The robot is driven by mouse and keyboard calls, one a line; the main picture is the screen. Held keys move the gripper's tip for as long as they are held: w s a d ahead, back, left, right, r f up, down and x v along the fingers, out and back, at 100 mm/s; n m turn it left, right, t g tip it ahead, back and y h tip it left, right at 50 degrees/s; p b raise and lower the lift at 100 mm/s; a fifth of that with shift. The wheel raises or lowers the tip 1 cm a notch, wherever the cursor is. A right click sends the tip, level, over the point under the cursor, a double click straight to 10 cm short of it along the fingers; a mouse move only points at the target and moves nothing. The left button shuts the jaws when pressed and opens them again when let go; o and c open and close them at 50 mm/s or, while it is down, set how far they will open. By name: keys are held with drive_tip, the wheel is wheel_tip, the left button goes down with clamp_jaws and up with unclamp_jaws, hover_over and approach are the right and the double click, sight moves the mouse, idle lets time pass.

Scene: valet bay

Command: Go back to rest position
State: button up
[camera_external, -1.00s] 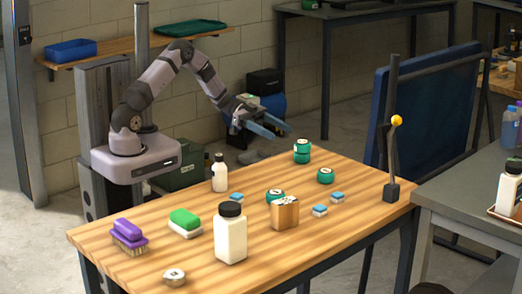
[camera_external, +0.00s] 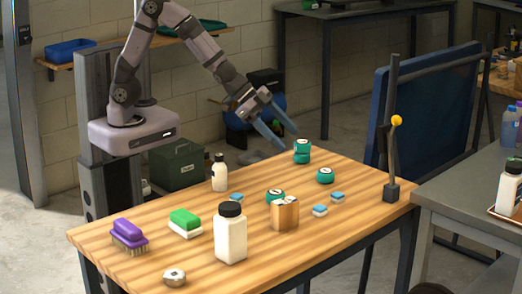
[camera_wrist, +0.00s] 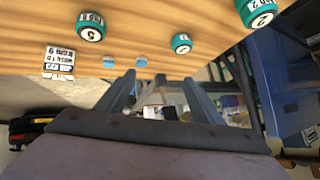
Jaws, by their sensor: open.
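My gripper (camera_external: 270,127) is open and empty in the external view. It hangs in the air beyond the back edge of the wooden table (camera_external: 180,262), with its blue-grey fingers pointing down and to the right. In the wrist view the two fingers of my gripper (camera_wrist: 160,88) stand apart with nothing held between them. The arm is bent, with its elbow raised high above the base.
A post with a yellow ball (camera_external: 396,120) stands right.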

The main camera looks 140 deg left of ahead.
drive_tip(key=s+d+g+h+p, duration=0.1)
drive_tip(key=s+d+g+p, duration=0.1)
drive_tip(key=s+d, duration=0.4)
drive_tip(key=s+d+r+m+g+h+p, duration=0.1)
drive_tip(key=s+d, duration=0.5)
drive_tip(key=d, duration=0.8)
drive_tip(key=s+d+r+m+g+h+p, duration=0.1)
drive_tip(key=s+d+g, duration=0.3)
drive_tip(key=d, duration=0.6)
drive_tip(key=s+h+p, duration=0.1)
drive_tip(key=s, duration=0.1)
drive_tip(key=shift+s+r+g+h+p, duration=0.15)
drive_tip(key=shift+s+g+h+p, duration=0.15)
drive_tip(key=shift+s+g+h, duration=0.1)
